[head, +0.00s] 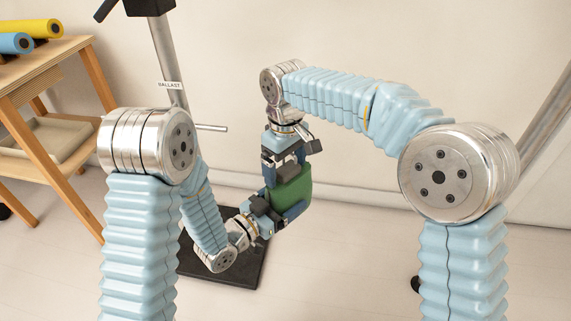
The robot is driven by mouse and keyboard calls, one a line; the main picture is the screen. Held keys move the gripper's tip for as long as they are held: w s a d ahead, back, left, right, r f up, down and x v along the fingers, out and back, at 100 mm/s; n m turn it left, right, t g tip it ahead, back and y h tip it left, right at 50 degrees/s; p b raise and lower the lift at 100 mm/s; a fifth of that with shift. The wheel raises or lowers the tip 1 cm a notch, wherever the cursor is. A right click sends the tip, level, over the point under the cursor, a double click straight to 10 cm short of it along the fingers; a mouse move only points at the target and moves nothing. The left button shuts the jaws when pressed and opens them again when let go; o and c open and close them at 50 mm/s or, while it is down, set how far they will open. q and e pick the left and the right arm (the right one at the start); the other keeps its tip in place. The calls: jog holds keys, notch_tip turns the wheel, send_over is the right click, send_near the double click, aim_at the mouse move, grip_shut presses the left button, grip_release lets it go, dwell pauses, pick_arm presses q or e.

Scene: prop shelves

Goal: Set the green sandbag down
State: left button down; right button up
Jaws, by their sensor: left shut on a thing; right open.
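The green sandbag (294,187) is held in the air near the middle of the head view. My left gripper (277,206), the lower one, is shut on the bag from below left. My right gripper (285,166), the upper one, is open at the top of the bag, pointing down. I cannot tell whether its fingers touch the bag. Parts of the bag are hidden by both grippers.
A black base plate (248,268) lies on the floor. A wooden shelf (45,68) stands left, with yellow and blue rolls and a tray (50,142).

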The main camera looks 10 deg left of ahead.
pick_arm(q)
jog(key=shift+r, duration=0.2)
jog(key=shift+w, duration=0.1)
pick_arm(e)
jog(key=shift+s+f, duration=0.1)
grip_shut()
pick_arm(q)
jog(key=shift+c, duration=0.5)
grip_release()
pick_arm(e)
jog(key=shift+a, duration=0.1)
pick_arm(q)
jog(key=shift+o, duration=0.5)
pick_arm(e)
jog(key=shift+r, duration=0.2)
